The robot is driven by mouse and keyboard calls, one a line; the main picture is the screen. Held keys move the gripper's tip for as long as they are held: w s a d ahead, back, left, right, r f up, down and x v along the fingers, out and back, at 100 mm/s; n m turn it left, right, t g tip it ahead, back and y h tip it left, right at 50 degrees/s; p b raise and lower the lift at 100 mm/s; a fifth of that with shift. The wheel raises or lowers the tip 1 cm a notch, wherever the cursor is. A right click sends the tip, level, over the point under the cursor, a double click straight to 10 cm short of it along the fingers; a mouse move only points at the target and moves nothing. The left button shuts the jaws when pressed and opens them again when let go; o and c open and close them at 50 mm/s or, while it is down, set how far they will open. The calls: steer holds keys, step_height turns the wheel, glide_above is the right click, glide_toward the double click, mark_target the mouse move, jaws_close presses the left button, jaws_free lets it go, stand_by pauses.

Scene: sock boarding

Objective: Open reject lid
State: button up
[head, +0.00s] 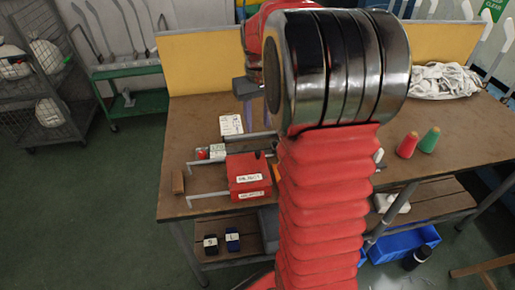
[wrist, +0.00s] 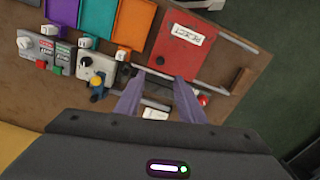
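The red reject box (wrist: 180,55) is in the upper middle of the wrist view, with a white label reading REJECT on its flat red lid; the lid looks closed. In the head view a red box (head: 236,168) with white labels sits near the table's front edge, partly beside my arm. My gripper (wrist: 156,80) shows two purple-grey fingers spread apart with nothing between them. The fingertips appear just short of the box's near edge in the wrist view; the height gap cannot be told.
Purple, teal and orange panels (wrist: 136,20) lie left of the red box. Control boxes with knobs (wrist: 93,65) stand at left. A metal rail (wrist: 217,80) and red button (wrist: 203,99) are close to the fingers. A wooden block (head: 178,182) sits at the table's left edge.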

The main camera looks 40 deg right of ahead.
mark_target(258, 152)
step_height(258, 152, down, 12)
steer(key=shift+r, duration=0.15)
stand_by(0.3)
jaws_close()
stand_by(0.5)
